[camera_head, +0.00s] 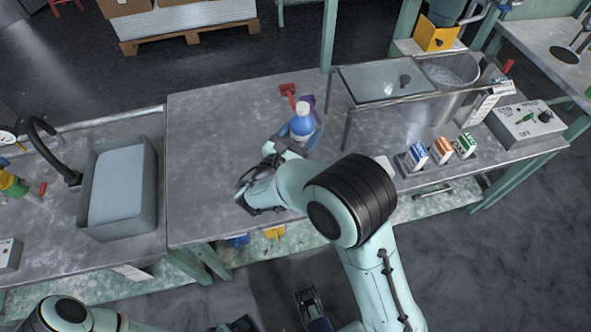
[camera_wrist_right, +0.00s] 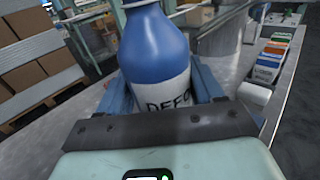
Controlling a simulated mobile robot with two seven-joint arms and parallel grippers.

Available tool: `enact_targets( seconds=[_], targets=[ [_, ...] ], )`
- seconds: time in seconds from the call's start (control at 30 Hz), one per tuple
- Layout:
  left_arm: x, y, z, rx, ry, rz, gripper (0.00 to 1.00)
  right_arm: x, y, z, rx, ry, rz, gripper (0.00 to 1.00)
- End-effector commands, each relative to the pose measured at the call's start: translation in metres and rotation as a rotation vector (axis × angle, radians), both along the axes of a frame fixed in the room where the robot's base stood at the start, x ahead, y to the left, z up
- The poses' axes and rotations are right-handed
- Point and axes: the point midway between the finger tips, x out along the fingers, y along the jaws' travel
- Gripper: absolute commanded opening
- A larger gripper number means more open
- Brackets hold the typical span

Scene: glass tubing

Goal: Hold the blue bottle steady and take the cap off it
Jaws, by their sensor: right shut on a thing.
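The blue bottle (camera_head: 303,125) stands upright on the grey workbench, with its white cap (camera_head: 303,108) on top. In the right wrist view the bottle (camera_wrist_right: 153,48) has a blue upper body and a white label with dark letters; its cap is out of frame. My right gripper (camera_head: 291,146) is shut on the lower body of the bottle; its blue fingers (camera_wrist_right: 160,88) flank the label. My left arm (camera_head: 65,312) shows at the bottom left. A dark part (camera_head: 312,300) at the bottom edge may be my left gripper; its jaws cannot be made out.
A red tool (camera_head: 288,92) and a purple item (camera_head: 310,101) lie behind the bottle. A metal rack (camera_head: 385,82) and several small cartons (camera_head: 441,150) are to its right. A grey basin (camera_head: 118,190) is at left. The bench left of the bottle is clear.

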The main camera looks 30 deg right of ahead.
Motion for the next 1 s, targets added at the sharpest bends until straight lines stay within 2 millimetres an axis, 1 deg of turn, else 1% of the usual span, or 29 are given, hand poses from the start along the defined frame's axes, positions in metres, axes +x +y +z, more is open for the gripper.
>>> enact_targets(
  seconds=[0.03, 0.1, 0.2, 0.33, 0.43, 0.57, 0.67, 0.8, 0.87, 0.9, 1.0],
  targets=[
    [0.008, 0.004, -0.01, 0.01, -0.019, 0.009, 0.97, 0.0, 0.0, -0.02, -0.004, 0.007, 0.0, 0.0],
    [0.017, 0.008, -0.017, 0.022, -0.045, 0.021, 0.97, 0.0, 0.0, -0.039, -0.004, 0.006, 0.001, 0.0],
    [0.029, 0.014, -0.028, 0.038, -0.078, 0.034, 0.97, 0.0, 0.0, -0.066, -0.004, 0.006, 0.001, 0.0],
    [0.044, 0.021, -0.038, 0.057, -0.116, 0.05, 0.97, 0.001, 0.001, -0.094, -0.002, 0.003, 0.002, 0.0],
    [0.051, 0.025, -0.042, 0.066, -0.137, 0.059, 0.97, 0.0, 0.0, -0.106, -0.001, 0.002, 0.001, 0.0],
    [0.055, 0.027, -0.043, 0.072, -0.147, 0.062, 0.97, 0.0, 0.0, -0.113, 0.0, 0.0, 0.002, 0.0],
    [0.059, 0.029, -0.047, 0.076, -0.157, 0.066, 0.97, 0.0, 0.0, -0.121, -0.001, 0.002, 0.002, 0.0],
    [0.07, 0.034, -0.056, 0.091, -0.185, 0.078, 0.97, 0.0, 0.0, -0.145, -0.002, 0.003, 0.001, 0.0],
    [0.074, 0.037, -0.058, 0.096, -0.197, 0.083, 0.97, 0.0, 0.0, -0.153, -0.002, 0.003, 0.002, 0.0],
    [0.076, 0.037, -0.059, 0.098, -0.201, 0.085, 0.97, 0.0, 0.001, -0.155, -0.001, 0.001, 0.002, 0.0],
    [0.076, 0.038, -0.058, 0.099, -0.203, 0.086, 0.97, 0.0, 0.001, -0.154, 0.0, -0.001, 0.002, 0.0]
  ],
)
